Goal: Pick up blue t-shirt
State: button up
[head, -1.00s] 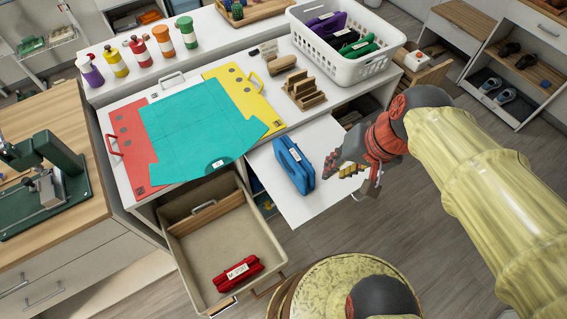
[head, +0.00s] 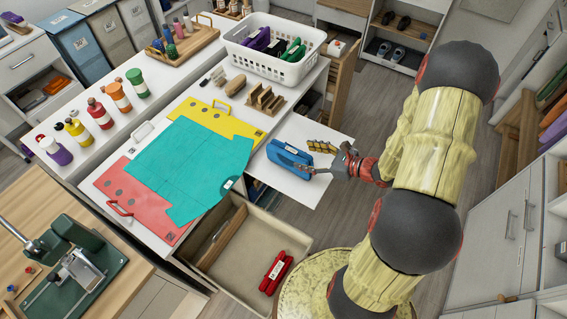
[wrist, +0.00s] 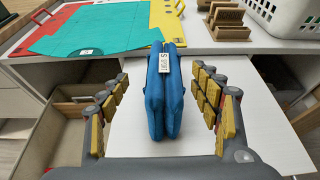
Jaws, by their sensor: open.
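The blue t-shirt (head: 289,155) is a folded bundle with a white label, lying on a white pull-out shelf (head: 310,188). In the wrist view the blue t-shirt (wrist: 164,95) stands as two upright folded layers, its label on the top edge. My gripper (head: 318,160) is at the right end of the bundle in the head view. In the wrist view my gripper (wrist: 163,112) is open, with one finger on each side of the shirt. Gaps show between the shirt and both fingers.
A teal flat garment (head: 190,165) lies on red and yellow boards on the counter. A white basket (head: 275,50) holds folded clothes. An open drawer (head: 245,250) below holds a red bundle (head: 276,272). Wooden slotted holder (head: 266,100) stands behind the shelf.

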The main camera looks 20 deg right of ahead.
aim_at(291, 152)
jog(key=shift+d+f+m, duration=0.15)
jog(key=shift+f+m, duration=0.1)
jog(key=shift+m, duration=0.05)
jog(key=shift+w+a+f, duration=0.2)
jog(key=shift+w, duration=0.05)
jog(key=b+x, duration=0.1)
jog(key=x, duration=0.5)
jog(key=shift+w+f+b, duration=0.1)
jog(key=shift+w+b, duration=0.25)
jog(key=shift+w, duration=0.15)
jog(key=shift+c, duration=1)
jog(key=c, duration=1.1)
jog(key=shift+c, duration=0.2)
